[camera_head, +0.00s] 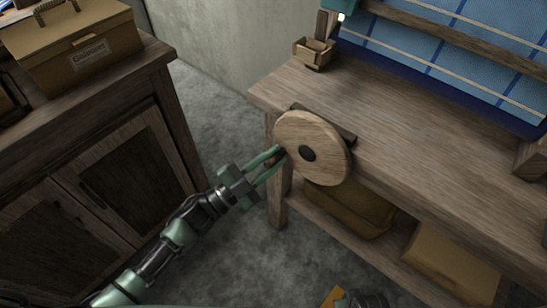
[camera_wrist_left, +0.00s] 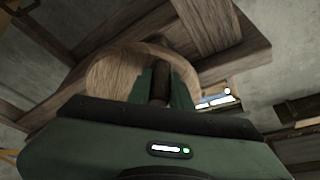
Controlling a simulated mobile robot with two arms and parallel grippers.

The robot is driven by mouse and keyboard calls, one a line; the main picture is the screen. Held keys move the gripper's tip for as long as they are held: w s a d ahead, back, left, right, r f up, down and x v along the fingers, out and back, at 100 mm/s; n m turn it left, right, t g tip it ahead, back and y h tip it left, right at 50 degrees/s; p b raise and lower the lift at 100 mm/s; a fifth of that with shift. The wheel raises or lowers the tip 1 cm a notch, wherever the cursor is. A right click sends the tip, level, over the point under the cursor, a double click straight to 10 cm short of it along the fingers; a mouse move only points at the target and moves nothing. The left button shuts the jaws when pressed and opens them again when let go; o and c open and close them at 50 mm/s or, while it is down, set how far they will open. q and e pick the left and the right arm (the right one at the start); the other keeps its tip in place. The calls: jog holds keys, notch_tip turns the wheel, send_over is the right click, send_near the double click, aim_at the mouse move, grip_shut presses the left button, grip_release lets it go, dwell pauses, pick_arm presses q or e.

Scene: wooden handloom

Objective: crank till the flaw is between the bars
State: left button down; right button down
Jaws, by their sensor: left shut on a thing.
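The round wooden crank wheel (camera_head: 326,143), with a dark hub, is mounted at the front left of the loom bench. My left gripper (camera_head: 272,159) is shut on its dark handle at the wheel's left side. The left wrist view shows the handle (camera_wrist_left: 160,84) between the two green fingers, with the wheel (camera_wrist_left: 112,78) behind. The blue cloth (camera_head: 445,62) with pale and dark stripes slopes up at the top right. A wooden bar (camera_head: 455,36) crosses it. I cannot make out a flaw in the visible cloth.
The wooden bench (camera_head: 400,125) fills the right, with boxes (camera_head: 450,262) on its lower shelf. A small wooden holder (camera_head: 314,52) stands at its back left corner. A cabinet (camera_head: 110,165) with a tan box (camera_head: 75,45) stands left. Grey floor lies between.

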pick_arm(q)
jog(key=c, duration=1.3)
grip_release()
jog(key=v, duration=0.7)
jog(key=shift+s+a+f, duration=0.1)
jog(key=shift+s+a, duration=0.2)
jog(key=shift+a, duration=0.05)
pick_arm(e)
jog(key=shift+w+r, duration=0.1)
jog(key=shift+r, duration=0.25)
jog(key=shift+s, duration=0.2)
